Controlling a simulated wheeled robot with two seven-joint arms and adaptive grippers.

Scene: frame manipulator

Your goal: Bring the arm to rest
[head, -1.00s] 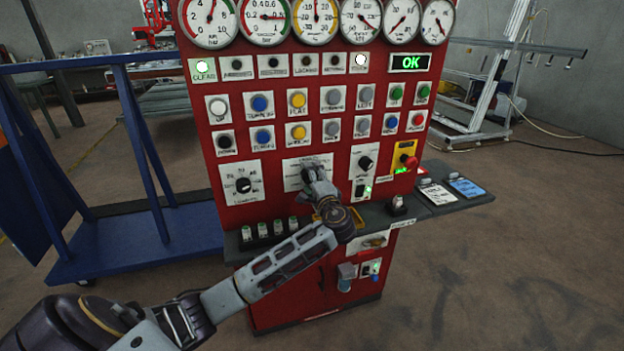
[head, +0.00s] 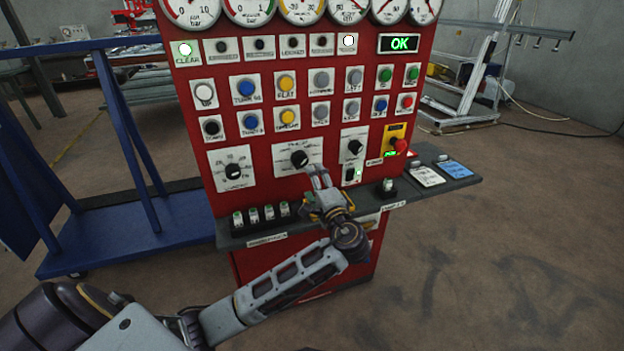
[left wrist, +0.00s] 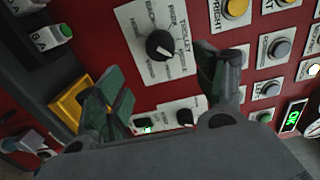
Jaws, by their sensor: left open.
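My left gripper (head: 317,184) is in front of the red control panel (head: 262,165), just below the middle black rotary knob (head: 299,158). In the left wrist view my left gripper (left wrist: 165,90) has its two fingers spread wide, with nothing between them. The black knob (left wrist: 159,45) on its white plate shows beyond the fingers and apart from them. My left arm (head: 280,285) reaches in from the lower left. My right gripper is in neither view.
A dark shelf (head: 440,184) juts from the panel under the gripper, with several small items on it. A red emergency button (head: 400,145) is to the right. A blue metal frame (head: 130,225) stands at left. The floor at right is clear.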

